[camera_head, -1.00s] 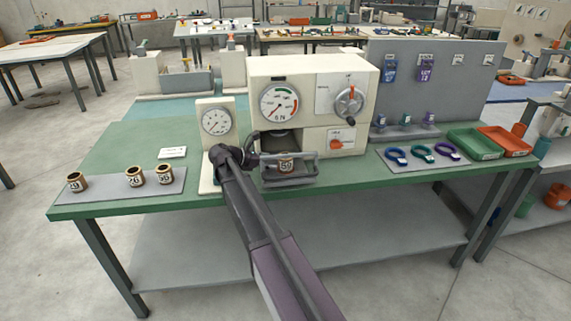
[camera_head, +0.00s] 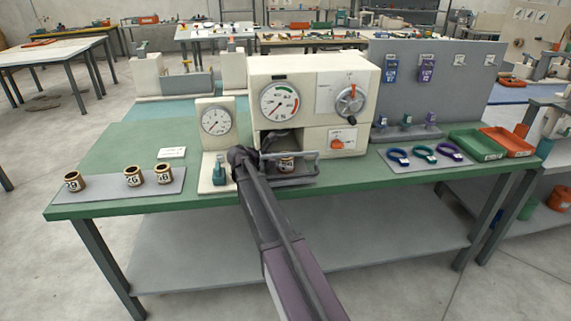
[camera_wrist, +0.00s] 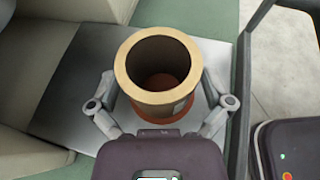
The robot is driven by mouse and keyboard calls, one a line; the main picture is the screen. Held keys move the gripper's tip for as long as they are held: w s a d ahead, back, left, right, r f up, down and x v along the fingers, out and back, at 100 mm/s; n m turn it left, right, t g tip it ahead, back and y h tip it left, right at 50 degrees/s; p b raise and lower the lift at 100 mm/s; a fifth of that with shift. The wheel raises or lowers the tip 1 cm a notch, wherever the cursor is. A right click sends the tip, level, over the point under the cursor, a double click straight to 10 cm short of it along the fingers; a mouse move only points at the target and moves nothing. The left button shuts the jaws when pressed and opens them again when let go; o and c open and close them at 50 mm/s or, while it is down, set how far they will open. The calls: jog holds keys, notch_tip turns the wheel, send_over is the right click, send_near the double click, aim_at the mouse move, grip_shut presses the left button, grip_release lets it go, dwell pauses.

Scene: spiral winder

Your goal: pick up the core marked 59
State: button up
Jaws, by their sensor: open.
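A tan, hollow core (camera_head: 286,164) stands upright in the opening at the front of the cream machine; its label read 59 a second ago and is now partly blocked. In the wrist view the core (camera_wrist: 128,75) stands on a reddish round seat (camera_wrist: 160,119). My gripper (camera_wrist: 160,88) is open, with one finger on each side of the core. I cannot tell whether either finger touches it. In the head view my wrist covers the area left of the core, and the fingers cannot be made out.
Several other cores (camera_head: 134,175) stand on a grey mat (camera_head: 110,192) at the left. A grey bar (camera_head: 300,156) runs across the front of the opening. A small dial gauge (camera_head: 215,121) stands left of the cream machine (camera_head: 313,90). Coloured rings (camera_head: 424,152) and trays lie right.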

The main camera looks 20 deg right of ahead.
jog(key=c, duration=1)
jog(key=shift+o, duration=0.2)
jog(key=shift+r, duration=0.2)
notch_tip(320, 180, up, 10)
jog(key=p, duration=1)
jog(key=shift+f, duration=0.2)
